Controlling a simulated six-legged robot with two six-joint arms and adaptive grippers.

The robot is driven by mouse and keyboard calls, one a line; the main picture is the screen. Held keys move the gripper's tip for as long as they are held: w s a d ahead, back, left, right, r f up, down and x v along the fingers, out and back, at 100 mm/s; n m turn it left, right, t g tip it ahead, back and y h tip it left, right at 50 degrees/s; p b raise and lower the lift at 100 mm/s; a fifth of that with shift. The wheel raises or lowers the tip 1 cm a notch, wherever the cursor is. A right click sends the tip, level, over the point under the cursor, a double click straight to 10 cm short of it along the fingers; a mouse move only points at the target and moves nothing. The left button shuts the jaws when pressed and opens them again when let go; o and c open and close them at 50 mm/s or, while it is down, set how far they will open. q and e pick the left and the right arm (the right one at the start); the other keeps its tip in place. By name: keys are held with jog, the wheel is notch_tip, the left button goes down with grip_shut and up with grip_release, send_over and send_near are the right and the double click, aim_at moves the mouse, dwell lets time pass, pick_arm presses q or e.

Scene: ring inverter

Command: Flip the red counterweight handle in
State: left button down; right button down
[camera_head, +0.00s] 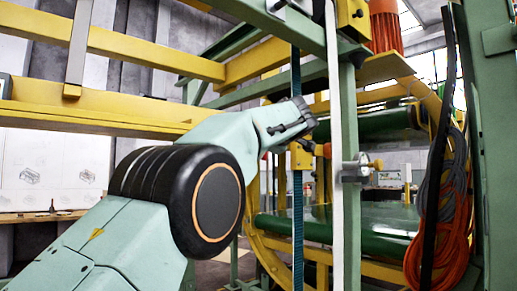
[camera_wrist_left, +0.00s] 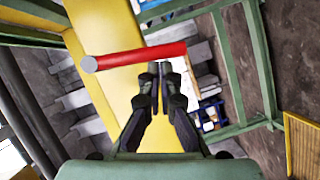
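The red handle (camera_wrist_left: 140,56) is a straight bar with a grey round end at its left, in the left wrist view. It lies across in front of a yellow beam (camera_wrist_left: 115,30). My left gripper (camera_wrist_left: 159,70) points up at the bar from below, with its fingertips close to the bar's lower edge; I cannot tell whether they touch it. The two dark fingers are close together with nothing seen between them. In the head view my left gripper (camera_head: 292,124) is beside the machine frame, seen partly side-on. My right gripper is in neither view.
A green frame post (camera_head: 347,200) and a white vertical strip (camera_head: 333,130) stand just right of the gripper. Green rollers (camera_head: 345,227) lie behind. Orange and grey cables (camera_head: 450,220) hang at the right. Yellow beams (camera_head: 100,118) cross the upper left.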

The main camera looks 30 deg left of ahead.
pick_arm(q)
jog(key=shift+w+d+f, duration=0.25)
jog(key=shift+w+f, duration=0.1)
jog(key=shift+w, duration=0.2)
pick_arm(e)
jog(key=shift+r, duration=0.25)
pick_arm(q)
jog(key=shift+w+d+p, duration=0.1)
jog(key=shift+p, duration=0.2)
jog(key=shift+f, duration=0.1)
